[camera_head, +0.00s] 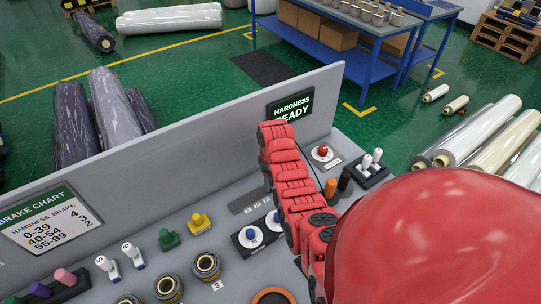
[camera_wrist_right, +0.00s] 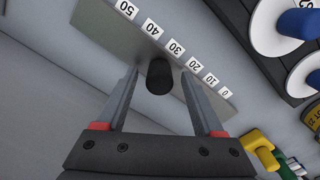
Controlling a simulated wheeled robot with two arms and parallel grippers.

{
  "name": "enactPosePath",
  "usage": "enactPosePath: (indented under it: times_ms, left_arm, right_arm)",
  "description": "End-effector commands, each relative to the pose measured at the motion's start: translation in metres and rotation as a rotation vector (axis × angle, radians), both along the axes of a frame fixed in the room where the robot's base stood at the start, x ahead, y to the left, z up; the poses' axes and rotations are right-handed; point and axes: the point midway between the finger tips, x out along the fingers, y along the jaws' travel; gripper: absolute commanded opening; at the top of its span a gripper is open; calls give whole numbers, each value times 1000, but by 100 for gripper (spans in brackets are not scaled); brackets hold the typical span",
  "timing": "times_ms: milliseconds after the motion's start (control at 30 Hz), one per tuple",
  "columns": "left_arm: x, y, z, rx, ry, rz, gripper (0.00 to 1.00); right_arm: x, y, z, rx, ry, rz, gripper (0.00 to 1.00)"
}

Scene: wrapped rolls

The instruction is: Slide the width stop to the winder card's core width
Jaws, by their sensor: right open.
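The width scale (camera_wrist_right: 110,32) is a grey plate with white labels from 50 down to 0. The width stop (camera_wrist_right: 159,78) is a dark round knob on it, beside the 20 and 30 labels; its exact reading cannot be told. My right gripper (camera_wrist_right: 160,75) is open, with one finger on each side of the knob and a visible gap to each. In the head view part of the scale (camera_head: 241,206) shows left of my red right arm, which hides the stop and gripper. No winder card can be made out. My left gripper is out of view.
A grey panel (camera_head: 190,130) backs the bench and carries the brake chart (camera_head: 47,220) and a hardness display (camera_head: 290,106). A blue-knobbed dial (camera_head: 250,236), a red-knobbed dial (camera_head: 323,153), and yellow (camera_head: 199,223) and green (camera_head: 168,239) pieces stand around the scale.

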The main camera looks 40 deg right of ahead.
Motion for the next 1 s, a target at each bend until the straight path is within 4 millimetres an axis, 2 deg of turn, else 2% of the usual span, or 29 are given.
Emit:
enactPosePath:
  times_ms: [167, 267, 433, 500, 867, 1000]
  left_arm:
    - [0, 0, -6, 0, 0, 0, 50]
    - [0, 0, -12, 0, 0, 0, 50]
    - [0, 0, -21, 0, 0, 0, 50]
    - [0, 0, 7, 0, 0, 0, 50]
    - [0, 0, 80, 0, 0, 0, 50]
    - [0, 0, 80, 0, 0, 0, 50]
  right_arm:
    - [1, 0, 8, -1, -1, 0, 69]
    - [1, -1, 20, -2, -5, 0, 69]
    - [2, -1, 58, -4, -9, 0, 69]
    - [0, 0, 83, 0, 0, 0, 69]
    - [0, 0, 157, 1, -1, 1, 69]
    - [0, 0, 159, 6, 0, -2, 69]
